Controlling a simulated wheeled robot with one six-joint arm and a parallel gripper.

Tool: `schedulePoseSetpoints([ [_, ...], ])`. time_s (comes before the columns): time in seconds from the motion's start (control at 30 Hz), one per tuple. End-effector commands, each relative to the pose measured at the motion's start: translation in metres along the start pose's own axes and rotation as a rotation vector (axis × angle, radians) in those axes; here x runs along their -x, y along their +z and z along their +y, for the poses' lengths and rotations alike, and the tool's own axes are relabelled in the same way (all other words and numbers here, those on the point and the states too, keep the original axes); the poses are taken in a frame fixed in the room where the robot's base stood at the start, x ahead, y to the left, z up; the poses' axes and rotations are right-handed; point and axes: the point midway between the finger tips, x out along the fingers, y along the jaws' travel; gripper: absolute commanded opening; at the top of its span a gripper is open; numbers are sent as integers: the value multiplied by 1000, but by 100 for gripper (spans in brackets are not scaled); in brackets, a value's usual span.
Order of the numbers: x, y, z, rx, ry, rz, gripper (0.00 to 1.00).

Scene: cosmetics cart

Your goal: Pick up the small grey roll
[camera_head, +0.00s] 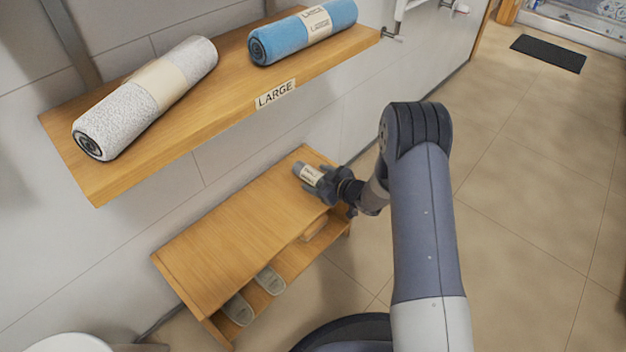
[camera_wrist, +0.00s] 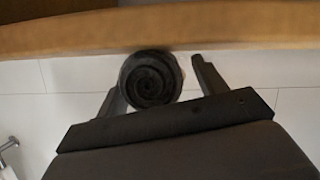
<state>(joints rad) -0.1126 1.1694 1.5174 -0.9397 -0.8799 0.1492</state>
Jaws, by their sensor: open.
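The small grey roll (camera_head: 303,170) with a pale label lies near the far right end of the low wooden bench (camera_head: 225,235) in the head view. My gripper (camera_head: 324,184) is at the roll's near end. In the wrist view, the roll's dark spiral end (camera_wrist: 151,78) shows between the two fingers of my open gripper (camera_wrist: 158,80). The roll is close to the left finger, and a gap shows to the right finger. I cannot tell whether the left finger touches it. The roll appears against the wooden surface at the top of that view.
A wall shelf (camera_head: 235,75) marked LARGE holds a large grey roll (camera_head: 190,65) and a blue roll (camera_head: 290,38) above the bench. Slippers (camera_head: 268,281) sit on the bench's lower level. A dark mat (camera_head: 548,53) lies on the open floor at right.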

Motion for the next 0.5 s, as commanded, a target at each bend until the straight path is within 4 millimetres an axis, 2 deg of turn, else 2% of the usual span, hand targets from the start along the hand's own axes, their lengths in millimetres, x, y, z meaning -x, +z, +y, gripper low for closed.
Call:
schedulePoseSetpoints([
  [0.2, 0, 0, 0, -1, 1, -1, 67],
  [0.5, 0, 0, 0, -1, 1, -1, 43],
])
